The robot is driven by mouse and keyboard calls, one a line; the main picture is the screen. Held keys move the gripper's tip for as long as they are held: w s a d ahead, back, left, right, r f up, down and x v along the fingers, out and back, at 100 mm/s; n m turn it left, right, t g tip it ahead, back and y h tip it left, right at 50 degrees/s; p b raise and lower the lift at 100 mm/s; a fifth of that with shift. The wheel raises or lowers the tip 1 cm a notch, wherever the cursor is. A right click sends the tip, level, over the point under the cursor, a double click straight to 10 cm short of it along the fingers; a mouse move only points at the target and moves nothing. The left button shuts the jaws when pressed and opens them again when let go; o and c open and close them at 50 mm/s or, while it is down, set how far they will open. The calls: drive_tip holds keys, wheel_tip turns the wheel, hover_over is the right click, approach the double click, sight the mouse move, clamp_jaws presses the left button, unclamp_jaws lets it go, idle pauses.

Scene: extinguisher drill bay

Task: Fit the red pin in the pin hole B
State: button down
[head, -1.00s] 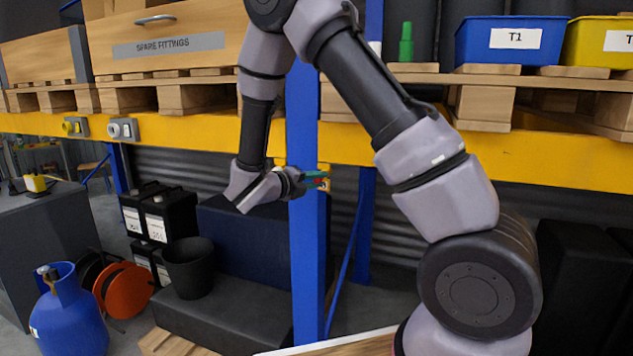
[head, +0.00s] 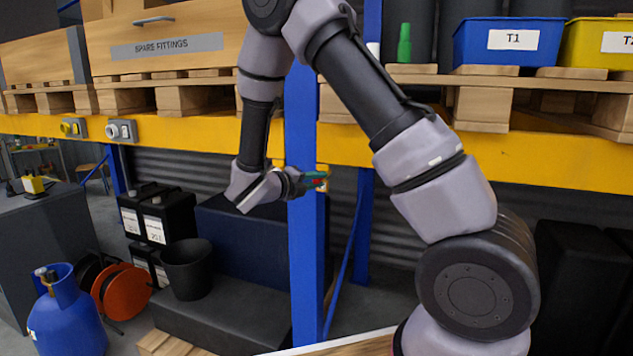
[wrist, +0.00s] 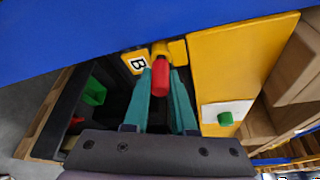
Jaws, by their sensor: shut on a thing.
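My gripper (head: 318,181) is beside the blue upright post in the head view. In the wrist view its two teal fingers (wrist: 163,95) are shut on the red pin (wrist: 161,76). The pin's far end is up against a small yellow bracket (wrist: 178,51). A label marked B (wrist: 138,63) sits just left of the pin on a yellow plate. The mouth of pin hole B is hidden behind the pin, so I cannot tell whether the tip is inside or only in front of it.
The blue post (head: 306,260) and yellow beam (head: 480,160) stand close around the gripper. A green piece (wrist: 225,118) on a white plate is right of the fingers in the wrist view, and another green thing (wrist: 93,92) is at left. A bucket (head: 188,268) stands below.

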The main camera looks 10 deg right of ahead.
drive_tip(key=shift+w+d, duration=0.25)
drive_tip(key=shift+w, duration=0.1)
drive_tip(key=c, duration=0.7)
unclamp_jaws()
drive_tip(key=shift+o, duration=0.2)
drive_tip(key=v, duration=0.9)
idle(0.5)
